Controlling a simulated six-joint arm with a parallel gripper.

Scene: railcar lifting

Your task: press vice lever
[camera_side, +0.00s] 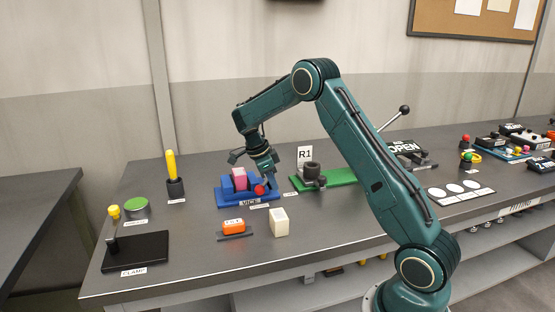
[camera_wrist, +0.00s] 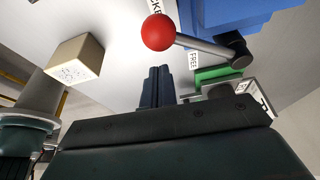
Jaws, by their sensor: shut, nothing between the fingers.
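The blue vice (camera_side: 262,199) sits on the grey bench with a pink block (camera_side: 239,174) between its jaws. Its lever ends in a red ball (camera_side: 260,190), just below my gripper (camera_side: 267,177) in the side view. In the wrist view the red ball (camera_wrist: 158,32) sits on a grey rod (camera_wrist: 205,45) that runs right to a dark pivot by the blue vice body (camera_wrist: 222,12). My gripper (camera_wrist: 159,70) is shut and empty. Its fingertips show a small gap from the ball in the wrist view; the side view does not settle contact.
A cream block (camera_side: 279,222) and an orange piece (camera_side: 233,226) lie in front of the vice. A green plate (camera_side: 340,177) with a dark cylinder lies to its right. A yellow-handled tool (camera_side: 172,165) stands to its left. A "FREE" label (camera_wrist: 193,59) lies near the lever.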

